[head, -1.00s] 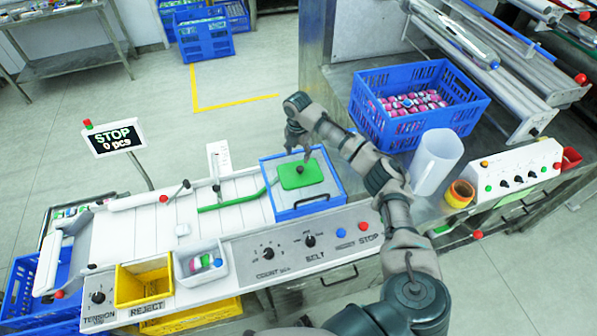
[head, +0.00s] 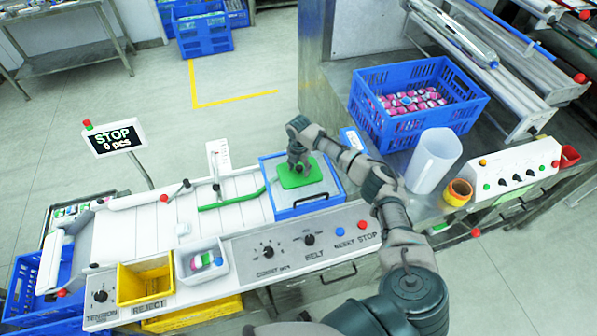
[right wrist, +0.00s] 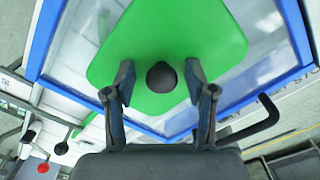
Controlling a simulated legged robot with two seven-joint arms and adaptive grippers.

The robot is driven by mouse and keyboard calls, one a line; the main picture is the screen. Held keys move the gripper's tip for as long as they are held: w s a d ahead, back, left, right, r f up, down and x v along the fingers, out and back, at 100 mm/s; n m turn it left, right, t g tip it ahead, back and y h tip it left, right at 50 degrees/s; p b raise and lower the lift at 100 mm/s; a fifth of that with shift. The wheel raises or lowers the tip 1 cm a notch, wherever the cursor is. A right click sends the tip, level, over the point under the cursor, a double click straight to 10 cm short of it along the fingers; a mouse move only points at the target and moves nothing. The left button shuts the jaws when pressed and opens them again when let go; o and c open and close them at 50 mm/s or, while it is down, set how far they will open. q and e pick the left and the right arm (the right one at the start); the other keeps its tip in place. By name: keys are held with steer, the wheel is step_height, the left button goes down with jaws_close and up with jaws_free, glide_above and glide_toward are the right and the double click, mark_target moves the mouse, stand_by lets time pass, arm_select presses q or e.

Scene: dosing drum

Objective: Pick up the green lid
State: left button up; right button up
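The green lid (head: 300,178) lies over the blue-rimmed drum (head: 296,208) at the right end of the belt machine. In the right wrist view the lid (right wrist: 175,40) fills the upper middle, with a dark round knob (right wrist: 161,77) on it. My right gripper (head: 299,166) is directly over the lid. In the right wrist view its two fingers (right wrist: 160,82) stand apart on either side of the knob, with gaps between them and it. In the head view the gripper hides the knob. My left gripper is not in view.
A blue crate (head: 440,115) of pink-and-white items and a white jug (head: 434,162) stand on the bench to the right. A yellow reject bin (head: 145,283) and a white tray (head: 201,262) sit at front left. A STOP sign (head: 114,137) stands at left.

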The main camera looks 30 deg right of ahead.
steer(key=shift+s+d, duration=0.1)
steer(key=shift+d, duration=0.1)
jaws_close()
steer(key=shift+f, duration=0.1)
